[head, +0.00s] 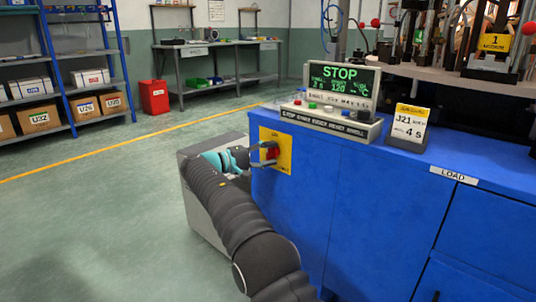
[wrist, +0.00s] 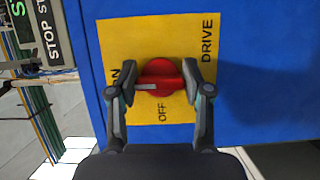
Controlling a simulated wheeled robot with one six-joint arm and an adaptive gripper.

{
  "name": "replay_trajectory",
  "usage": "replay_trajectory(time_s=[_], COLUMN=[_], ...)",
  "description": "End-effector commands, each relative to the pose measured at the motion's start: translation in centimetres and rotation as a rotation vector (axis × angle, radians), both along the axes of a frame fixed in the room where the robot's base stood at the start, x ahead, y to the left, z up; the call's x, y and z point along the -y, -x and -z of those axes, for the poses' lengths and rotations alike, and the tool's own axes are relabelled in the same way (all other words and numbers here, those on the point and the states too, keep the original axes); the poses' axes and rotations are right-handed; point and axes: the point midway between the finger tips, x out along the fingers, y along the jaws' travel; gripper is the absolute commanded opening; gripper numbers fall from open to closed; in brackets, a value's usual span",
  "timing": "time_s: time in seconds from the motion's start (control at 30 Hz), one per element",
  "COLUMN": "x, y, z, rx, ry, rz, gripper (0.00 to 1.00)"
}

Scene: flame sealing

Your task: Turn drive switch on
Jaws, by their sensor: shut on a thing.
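The drive switch is a red rotary knob (wrist: 165,68) on a yellow plate (wrist: 135,35) on the blue cabinet. In the wrist view the plate reads DRIVE at right and OFF below the knob. A label at left is partly hidden by a finger and shows only its end. The knob's bar lies across the picture, with a pale strip towards the left label. My gripper (wrist: 160,78) is shut on the bar, one finger at each end. In the head view my gripper (head: 264,155) reaches the yellow plate (head: 284,160) from the left and partly covers the red knob (head: 272,152).
A control panel (head: 342,85) with a green STOP display stands on the blue cabinet (head: 370,210), above the plate. A J21 card (head: 409,126) stands right of it. A grey box (head: 200,215) is beside the cabinet, behind my arm. Open floor lies to the left.

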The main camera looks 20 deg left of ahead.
Motion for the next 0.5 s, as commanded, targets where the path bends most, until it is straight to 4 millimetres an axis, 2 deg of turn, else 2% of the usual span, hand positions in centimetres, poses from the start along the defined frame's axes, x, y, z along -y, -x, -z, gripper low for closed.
replay_trajectory(time_s=[0.2, 0.23, 0.3, 0.33, 0.5], x=[-0.02, -0.01, -0.01, -0.01, 0.00], y=[-0.01, 0.00, 0.00, 0.00, 0.00], z=[0.05, 0.05, 0.05, 0.05, 0.04], rx=[-0.001, -0.001, 0.000, 0.000, 0.000], ry=[-0.001, -0.001, 0.000, 0.000, 0.000], rz=[-0.001, 0.000, 0.000, 0.000, 0.000], gripper=[0.15, 0.54, 0.72, 0.75, 0.75])
